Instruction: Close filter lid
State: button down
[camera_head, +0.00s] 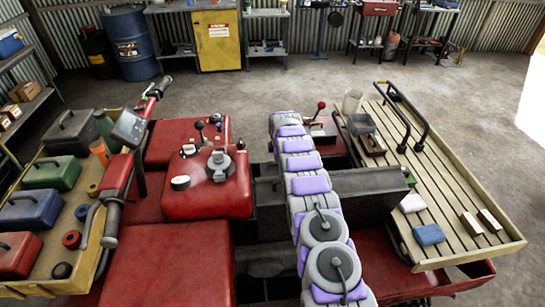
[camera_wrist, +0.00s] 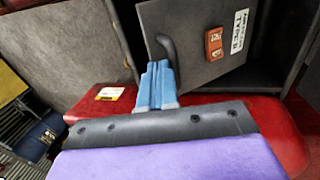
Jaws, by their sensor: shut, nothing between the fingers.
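In the wrist view, a dark grey panel (camera_wrist: 200,25), which looks like the filter lid, has a curved dark handle (camera_wrist: 167,47), an orange-red latch (camera_wrist: 213,42) and a white printed label. Dark box walls (camera_wrist: 286,50) show to its right, with a gap between. My gripper (camera_wrist: 160,68) has pale blue fingers, together and empty, just below and beside the handle; I cannot tell whether they touch it. In the head view, my arm crosses a dark grey box (camera_head: 370,205); my gripper is hidden there.
Red bodywork (camera_wrist: 270,118) lies under the panel in the wrist view. In the head view, a slatted rack (camera_head: 465,185) with small items stands right, a red tank (camera_head: 205,195) left of my arm, and a tray of toolboxes (camera_head: 85,225) far left. Open floor lies behind.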

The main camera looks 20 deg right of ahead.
jog(key=shift+w+a+f, duration=0.1)
jog(key=shift+w+f, duration=0.05)
jog(key=shift+f, duration=0.05)
jog(key=shift+d, duration=0.3)
jog(key=shift+r, duration=0.1)
